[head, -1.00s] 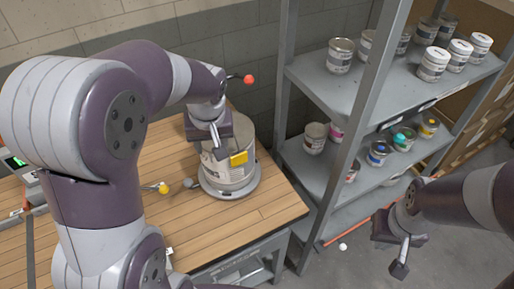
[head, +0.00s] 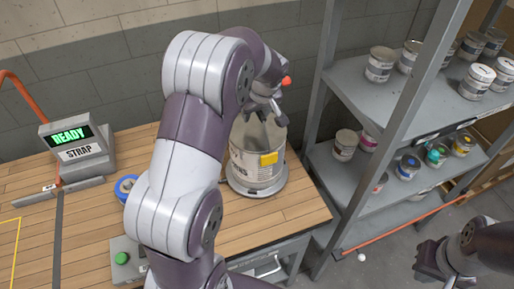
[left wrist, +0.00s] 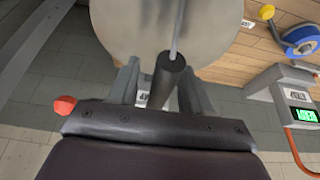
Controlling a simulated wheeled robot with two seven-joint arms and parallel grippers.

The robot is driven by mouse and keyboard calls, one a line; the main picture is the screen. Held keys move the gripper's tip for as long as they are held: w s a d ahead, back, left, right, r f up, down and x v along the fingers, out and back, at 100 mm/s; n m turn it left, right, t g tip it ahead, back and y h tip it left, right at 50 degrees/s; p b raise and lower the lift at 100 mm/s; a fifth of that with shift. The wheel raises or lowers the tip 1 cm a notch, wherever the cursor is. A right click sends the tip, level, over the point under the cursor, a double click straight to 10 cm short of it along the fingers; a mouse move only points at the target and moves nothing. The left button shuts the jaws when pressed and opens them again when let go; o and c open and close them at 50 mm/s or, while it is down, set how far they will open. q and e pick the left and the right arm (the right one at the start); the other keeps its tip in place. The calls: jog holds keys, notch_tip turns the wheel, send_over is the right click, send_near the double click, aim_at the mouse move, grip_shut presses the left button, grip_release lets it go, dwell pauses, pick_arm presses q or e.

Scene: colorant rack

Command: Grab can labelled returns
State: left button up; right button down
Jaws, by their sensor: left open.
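A large pale can (head: 247,163) with a yellow tag and partly hidden dark lettering stands upright on a round grey base on the wooden bench. My left gripper (head: 265,108) is open just above its top, partly hidden by my arm. In the left wrist view the can's pale round top (left wrist: 130,28) fills the upper middle. A dark cylindrical grip (left wrist: 168,78) on a thin metal rod lies between the two open fingers; contact cannot be told. My right gripper (head: 428,262) is at the lower right, away from the can, its jaws unclear.
A grey shelf rack (head: 395,108) with several small paint cans stands right of the bench. A grey device reading READY STRAP (head: 78,150) and a blue ring (head: 126,188) are on the left. A box with a green button (head: 123,258) lies at the bench front.

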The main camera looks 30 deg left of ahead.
pick_arm(q)
grip_shut()
jog(key=shift+r, duration=0.15)
